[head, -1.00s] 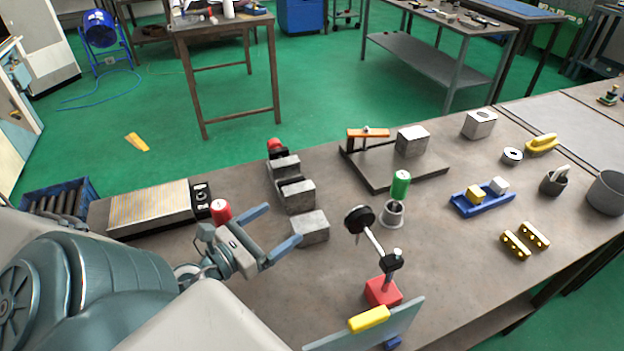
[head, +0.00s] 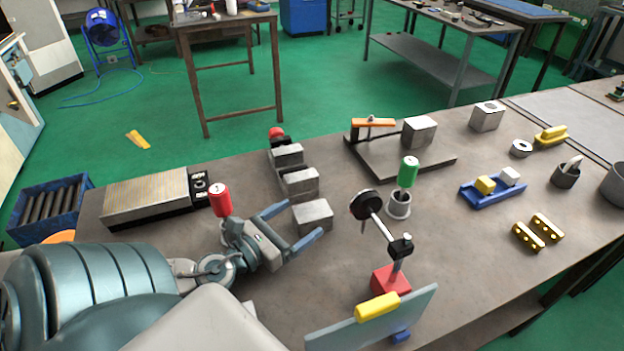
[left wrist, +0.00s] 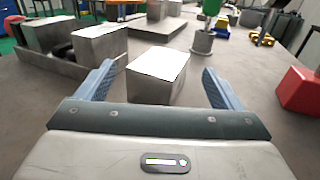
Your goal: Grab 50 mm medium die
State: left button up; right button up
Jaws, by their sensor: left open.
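A plain grey steel block (head: 313,216) sits on the bench and looks like the die, though no size marking can be read. My left gripper (head: 304,220) is open, with its blue fingers pointing at this block. In the left wrist view the block (left wrist: 158,76) stands between and slightly beyond the two fingertips (left wrist: 159,70), with a gap on each side. Nothing is held. My right gripper is not in view.
Stepped grey blocks (head: 300,182) stand just behind the block. A red cylinder (head: 220,199) is beside my left gripper. A dial indicator on a red base (head: 390,281) stands to the right, near a green-topped cup (head: 399,205). Bare bench lies between.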

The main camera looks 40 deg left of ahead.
aim_at(309, 216)
pick_arm(q)
jog(key=shift+w+d, duration=0.1)
jog(key=shift+w, duration=1.15)
grip_shut()
